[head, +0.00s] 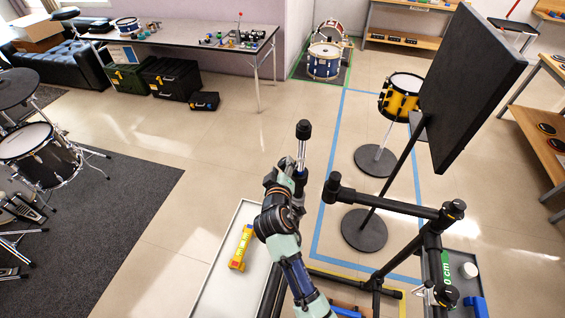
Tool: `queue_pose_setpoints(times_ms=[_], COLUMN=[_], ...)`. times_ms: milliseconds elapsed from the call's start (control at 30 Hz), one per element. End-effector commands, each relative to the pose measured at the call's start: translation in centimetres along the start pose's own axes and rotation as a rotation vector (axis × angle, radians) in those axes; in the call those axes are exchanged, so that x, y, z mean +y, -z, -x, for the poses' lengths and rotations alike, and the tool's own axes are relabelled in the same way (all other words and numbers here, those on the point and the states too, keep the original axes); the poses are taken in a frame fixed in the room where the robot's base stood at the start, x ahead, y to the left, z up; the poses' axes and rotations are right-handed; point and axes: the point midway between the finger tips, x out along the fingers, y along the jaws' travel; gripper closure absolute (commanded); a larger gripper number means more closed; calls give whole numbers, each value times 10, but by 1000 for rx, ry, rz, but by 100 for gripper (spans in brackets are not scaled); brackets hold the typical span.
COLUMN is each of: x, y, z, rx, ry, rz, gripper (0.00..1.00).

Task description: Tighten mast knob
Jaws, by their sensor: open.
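My gripper (286,166) is at the end of my arm, near the centre of the head view, close against the left side of an upright black mast (303,131). The mast has a pale silver band below its black top, and a blue collar lower down. The gripper's fingers are small and dark here, and they look open. The mast knob cannot be made out clearly; the gripper and mast overlap where it may be. Whether the fingers touch the mast or a knob cannot be told.
A black tubular rack (385,205) stands just right of my arm. A large black panel (473,85) on a stand rises behind it. Open floor lies beyond the mast.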

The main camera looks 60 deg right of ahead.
Motion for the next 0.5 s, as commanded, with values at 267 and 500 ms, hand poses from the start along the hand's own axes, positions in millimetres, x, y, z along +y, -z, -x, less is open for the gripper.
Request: queue_pose_setpoints(times_ms=[267,500], x=[0,0], y=[-1,0], z=[-29,-29], rx=[-1,-1], ry=[-1,0], rz=[0,0], gripper=[47,52])
